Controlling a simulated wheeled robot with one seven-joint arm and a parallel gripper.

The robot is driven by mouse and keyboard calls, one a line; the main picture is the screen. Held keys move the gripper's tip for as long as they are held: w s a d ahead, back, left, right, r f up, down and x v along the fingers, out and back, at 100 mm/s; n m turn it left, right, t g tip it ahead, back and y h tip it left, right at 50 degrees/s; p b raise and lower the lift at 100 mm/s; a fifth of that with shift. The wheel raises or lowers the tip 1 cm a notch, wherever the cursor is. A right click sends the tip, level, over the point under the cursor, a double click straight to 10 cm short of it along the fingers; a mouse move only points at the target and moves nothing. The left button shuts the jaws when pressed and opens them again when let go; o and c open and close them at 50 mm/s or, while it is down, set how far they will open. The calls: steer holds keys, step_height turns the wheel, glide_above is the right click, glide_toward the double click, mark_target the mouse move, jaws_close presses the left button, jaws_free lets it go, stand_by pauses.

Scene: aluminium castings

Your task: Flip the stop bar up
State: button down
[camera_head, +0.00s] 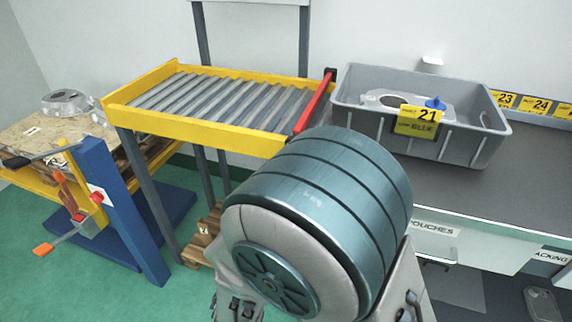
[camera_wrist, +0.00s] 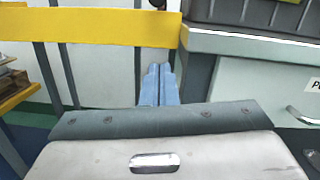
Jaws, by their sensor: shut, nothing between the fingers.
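The red stop bar (camera_head: 314,104) lies across the right end of the roller conveyor (camera_head: 210,103), along its short side. It has a dark end piece at the far corner. My gripper (camera_wrist: 158,72) shows in the wrist view with its two light blue fingers together and nothing between them. The fingers point toward the yellow conveyor frame (camera_wrist: 85,24) and appear apart from it. In the head view my gripper is hidden behind my large teal arm link. The red of the bar cannot be seen in the wrist view.
A grey crate (camera_head: 462,145) holding a casting (camera_head: 385,98) and a blue item stands on the dark bench (camera_head: 440,185), right of the bar. A yellow "21" tag (camera_head: 418,120) hangs on it. A blue post (camera_head: 122,210) and a board with a casting stand at left.

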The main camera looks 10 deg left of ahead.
steer(key=w+r, duration=0.5)
steer(key=w, duration=0.5)
steer(key=shift+w+b, duration=0.25)
steer(key=shift+b, duration=0.05)
